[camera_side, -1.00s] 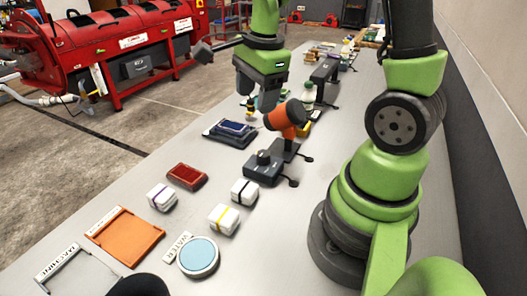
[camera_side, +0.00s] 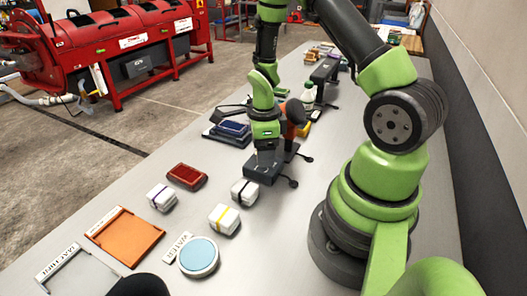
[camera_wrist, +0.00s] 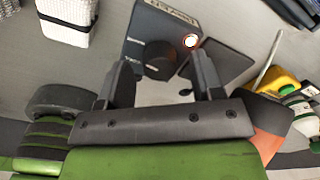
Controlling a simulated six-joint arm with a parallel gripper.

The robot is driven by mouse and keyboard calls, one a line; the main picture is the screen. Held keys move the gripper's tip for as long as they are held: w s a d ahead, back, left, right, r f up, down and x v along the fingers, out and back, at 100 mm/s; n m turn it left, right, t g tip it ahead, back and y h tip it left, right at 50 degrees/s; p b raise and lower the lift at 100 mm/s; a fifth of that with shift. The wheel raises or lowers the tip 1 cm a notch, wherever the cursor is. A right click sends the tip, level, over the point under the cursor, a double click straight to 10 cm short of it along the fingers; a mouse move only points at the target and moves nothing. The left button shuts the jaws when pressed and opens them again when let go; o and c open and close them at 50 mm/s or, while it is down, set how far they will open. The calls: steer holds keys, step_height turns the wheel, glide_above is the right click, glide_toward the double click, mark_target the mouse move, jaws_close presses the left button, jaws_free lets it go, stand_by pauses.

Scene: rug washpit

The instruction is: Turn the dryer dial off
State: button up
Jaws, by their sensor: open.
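My gripper (camera_wrist: 161,66) is open, with one finger on each side of the dial. A gap shows at each side of the dial. In the side view, my gripper (camera_side: 266,150) points down over the base and hides the dial. The dial's pointer mark cannot be made out.
A white block with a black band (camera_side: 245,192) sits close in front of the base. A blue item on a dark tray (camera_side: 228,132) lies behind left.

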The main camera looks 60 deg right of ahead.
steer(key=shift+f, duration=0.45)
steer(key=c, duration=0.9)
steer(key=shift+c, duration=0.2)
